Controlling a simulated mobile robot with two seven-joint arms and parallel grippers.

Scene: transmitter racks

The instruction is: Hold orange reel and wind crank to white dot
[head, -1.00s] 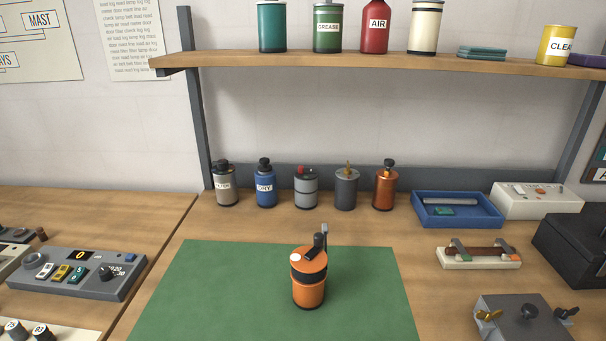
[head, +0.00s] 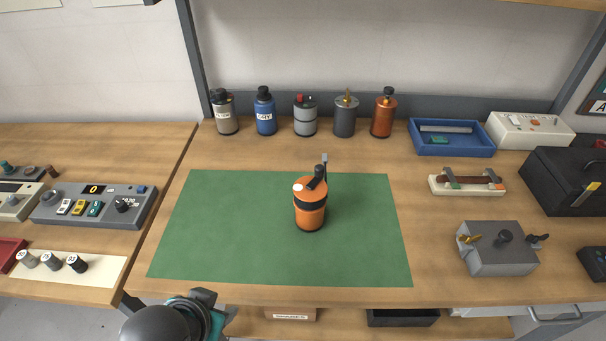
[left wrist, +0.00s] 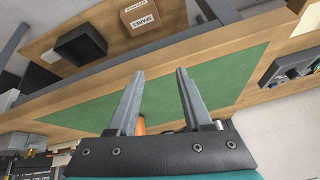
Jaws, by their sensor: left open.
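The orange reel (head: 309,213) stands upright on the green mat (head: 230,240), with a black band around it. Its dark crank (head: 318,180) lies across the top with a grey handle standing up at the right. The white dot (head: 298,187) is on the left of the reel's top, apart from the crank. My left gripper (head: 215,304) is low at the front edge of the bench, to the left of the reel and away from it. In the left wrist view its two fingers (left wrist: 158,95) are spread and empty, and a bit of orange shows behind them. My right gripper is not in view.
Several canisters (head: 304,118) stand along the back. A blue tray (head: 452,149), a white fuse holder (head: 467,187) and a grey box with wing knobs (head: 497,255) sit at the right. A control panel (head: 95,208) is at the left. The mat around the reel is clear.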

